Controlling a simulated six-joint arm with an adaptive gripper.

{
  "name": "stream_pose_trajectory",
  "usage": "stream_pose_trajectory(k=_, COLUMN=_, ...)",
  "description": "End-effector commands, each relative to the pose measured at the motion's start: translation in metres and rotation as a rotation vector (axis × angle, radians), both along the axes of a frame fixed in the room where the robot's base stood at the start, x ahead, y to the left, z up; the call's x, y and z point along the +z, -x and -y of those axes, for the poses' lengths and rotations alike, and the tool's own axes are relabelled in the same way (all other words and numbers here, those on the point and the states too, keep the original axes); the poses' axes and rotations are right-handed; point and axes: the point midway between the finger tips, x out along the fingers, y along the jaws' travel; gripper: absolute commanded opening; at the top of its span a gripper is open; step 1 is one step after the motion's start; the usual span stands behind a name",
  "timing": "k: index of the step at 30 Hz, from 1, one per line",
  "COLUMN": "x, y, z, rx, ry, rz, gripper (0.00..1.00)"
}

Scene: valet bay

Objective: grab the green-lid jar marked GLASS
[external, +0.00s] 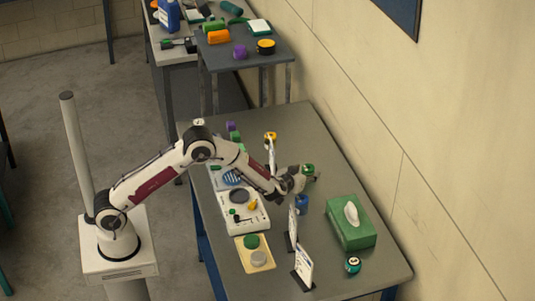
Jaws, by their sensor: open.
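A small jar with a green lid (353,265) stands near the front right of the grey table, below the tissue box. Another green-topped item (308,169) shows right at my gripper (312,175); the fingers partly hide it. I cannot tell whether it sits between the fingers or just beyond them. No lettering is legible, so I cannot tell which one is marked GLASS. My gripper is open and reaches over the table from the left, far from the front right jar. A blue jar (301,204) stands just below my gripper in the picture.
White upright cards (303,266) stand along the table (325,283); one (292,226) is near the blue jar. A green tissue box (350,223) is on the right. A white panel (240,208) and a yellow tray (255,265) line the left edge. A yellow-topped jar (270,136) stands farther back.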

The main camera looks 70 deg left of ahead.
Motion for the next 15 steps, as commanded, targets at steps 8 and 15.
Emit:
stream_pose_trajectory(k=8, x=-0.008, y=-0.014, z=-0.014, rx=-0.001, ry=0.002, rz=0.0, gripper=0.54)
stream_pose_trajectory(k=15, x=-0.009, y=-0.015, z=-0.015, rx=-0.002, ry=0.002, rz=-0.001, gripper=0.54)
